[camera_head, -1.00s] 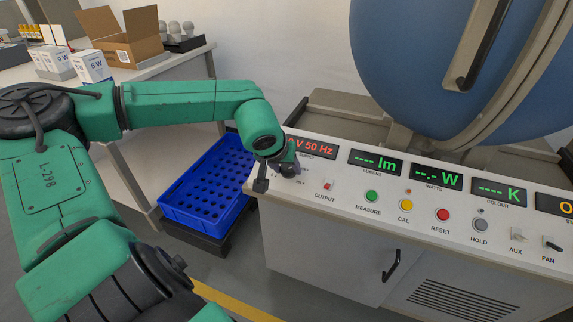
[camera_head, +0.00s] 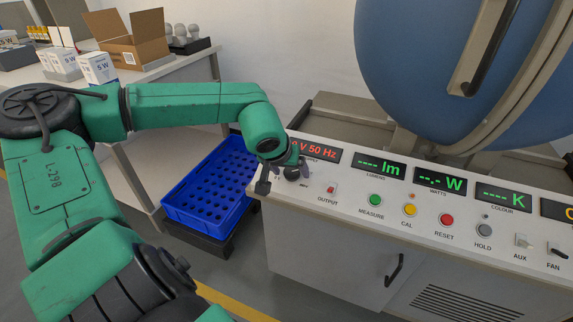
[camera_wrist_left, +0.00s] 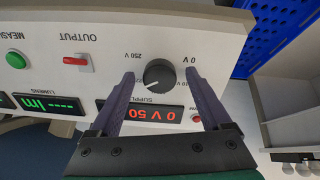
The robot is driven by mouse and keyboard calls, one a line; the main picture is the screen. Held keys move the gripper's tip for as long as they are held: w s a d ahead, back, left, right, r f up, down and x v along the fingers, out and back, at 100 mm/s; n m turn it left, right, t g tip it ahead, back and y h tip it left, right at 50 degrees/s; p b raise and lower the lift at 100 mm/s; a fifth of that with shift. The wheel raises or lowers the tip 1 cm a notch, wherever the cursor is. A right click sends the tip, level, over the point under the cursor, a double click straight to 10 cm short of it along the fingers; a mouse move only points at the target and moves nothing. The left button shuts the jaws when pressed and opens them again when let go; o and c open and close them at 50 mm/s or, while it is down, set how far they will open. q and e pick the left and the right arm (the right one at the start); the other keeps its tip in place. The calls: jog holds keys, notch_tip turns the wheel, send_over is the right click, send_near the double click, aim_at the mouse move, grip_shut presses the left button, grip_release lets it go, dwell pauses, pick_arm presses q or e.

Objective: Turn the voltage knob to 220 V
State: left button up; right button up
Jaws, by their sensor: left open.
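The voltage knob (camera_wrist_left: 158,75) is a round black dial on the white panel, with a light pointer mark at its lower left in the wrist view. It sits between the two fingers of my left gripper (camera_wrist_left: 160,76), which is open with a gap on either side. The printed labels 250 V and 0 V show beside the knob; another label is partly hidden by a finger. The red supply display (camera_wrist_left: 155,112) reads "0 V 50", partly covered. In the head view my left gripper (camera_head: 291,172) is over the panel's left end, around the knob. My right gripper is out of view.
The red OUTPUT switch (camera_head: 330,189) is right of the knob, then the green MEASURE button (camera_head: 375,200) and other buttons. A blue crate (camera_head: 178,213) stands below, left of the console. A bench with an open carton (camera_head: 137,50) is behind my left arm.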

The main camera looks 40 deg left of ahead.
pick_arm(q)
jog(key=p+v, duration=0.3)
jog(key=v, duration=1.1)
jog(key=shift+s, duration=0.15)
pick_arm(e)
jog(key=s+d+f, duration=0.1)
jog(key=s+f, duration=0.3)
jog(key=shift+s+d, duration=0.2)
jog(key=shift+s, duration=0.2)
pick_arm(q)
jog(key=shift+r, duration=0.1)
